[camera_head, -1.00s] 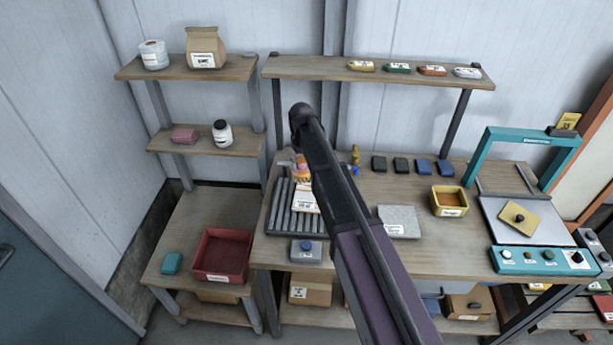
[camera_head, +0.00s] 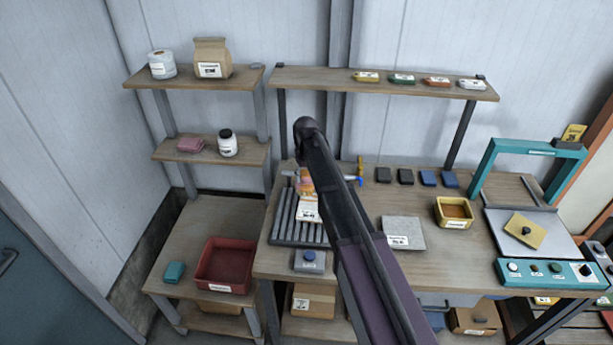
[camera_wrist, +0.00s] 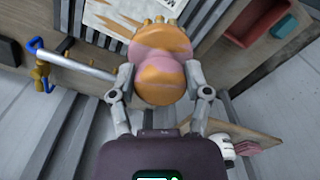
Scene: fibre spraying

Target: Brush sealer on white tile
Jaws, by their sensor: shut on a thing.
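My gripper (camera_wrist: 161,84) is shut on a rounded orange and pink object (camera_wrist: 165,58), whose far end has several small knobs. I cannot tell for sure what it is. The object also shows in the head view (camera_head: 305,183), partly behind my arm, above the slatted rack. A white labelled piece (camera_head: 308,211) lies on the rack just in front of it; its edge shows at the top of the wrist view (camera_wrist: 108,14). A pale grey-white tile (camera_head: 403,230) with a label lies flat on the bench to the right. No brush can be made out.
A metal rod (camera_wrist: 80,68) with blue and yellow ends lies left of my gripper in the wrist view. The slatted rack (camera_head: 283,226), a yellow tray (camera_head: 441,222), dark blocks (camera_head: 405,176) and a teal-framed machine (camera_head: 540,276) occupy the bench. A red bin (camera_head: 208,279) stands lower left.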

